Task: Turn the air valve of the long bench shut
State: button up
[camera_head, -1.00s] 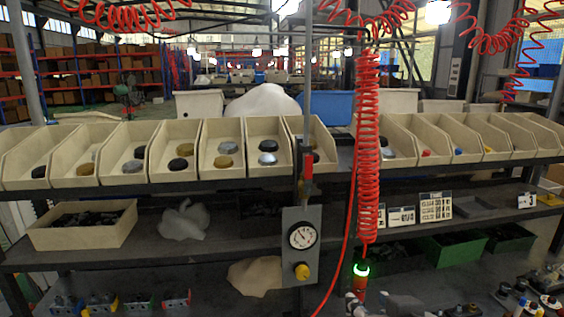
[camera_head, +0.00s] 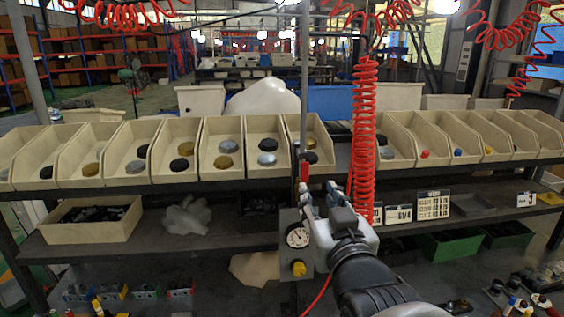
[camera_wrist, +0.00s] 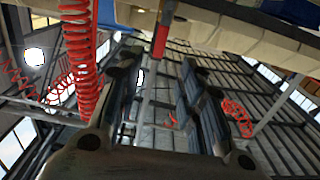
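The air valve's red handle (camera_head: 304,172) stands upright on the thin pipe above the grey panel (camera_head: 290,250) at the middle of the long bench (camera_head: 130,187). My gripper (camera_head: 320,193) is raised in front of the panel, just below and right of the handle in the head view. Its two fingers are apart and nothing is between them. In the wrist view the red handle (camera_wrist: 162,34) lies beyond the fingertips of my gripper (camera_wrist: 157,64), near the line between them. The valve body is not clearly seen.
A coiled red hose (camera_head: 364,140) hangs close right of my gripper and also shows at left in the wrist view (camera_wrist: 80,60). A pressure gauge (camera_head: 298,236) and a yellow knob (camera_head: 299,268) sit on the panel. Open bins (camera_head: 225,150) line the bench top.

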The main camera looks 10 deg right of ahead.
aim_at(305, 172)
jog(key=w+b, duration=0.1)
jog(key=w, duration=1)
jog(key=shift+w+f, duration=0.1)
jog(key=shift+c, duration=0.4)
grip_shut()
